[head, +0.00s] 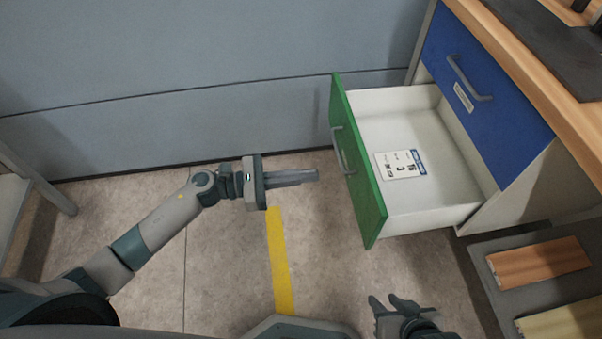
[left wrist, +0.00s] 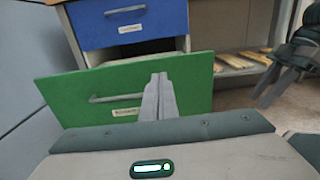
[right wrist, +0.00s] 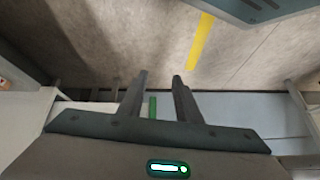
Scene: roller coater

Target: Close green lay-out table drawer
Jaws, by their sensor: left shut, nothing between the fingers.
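The green drawer (head: 365,195) of the lay-out table is pulled well out. Its front has a grey bar handle (head: 342,150), and a white label card (head: 401,165) lies inside. My left gripper (head: 316,174) is shut and empty, pointing at the green front from the left. In the left wrist view the fingers (left wrist: 159,80) overlap the green front (left wrist: 200,85), right of the handle (left wrist: 117,97); I cannot tell whether they touch it. My right gripper (head: 388,302) is low, in front of the drawer; in the right wrist view its fingers (right wrist: 159,78) are apart and empty.
A shut blue drawer (head: 475,90) sits above the green one under the wooden tabletop (head: 540,85). A low grey shelf (head: 500,270) with wooden pieces stands at the lower right. A grey wall (head: 200,60) is behind. The floor with a yellow stripe (head: 280,260) is clear.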

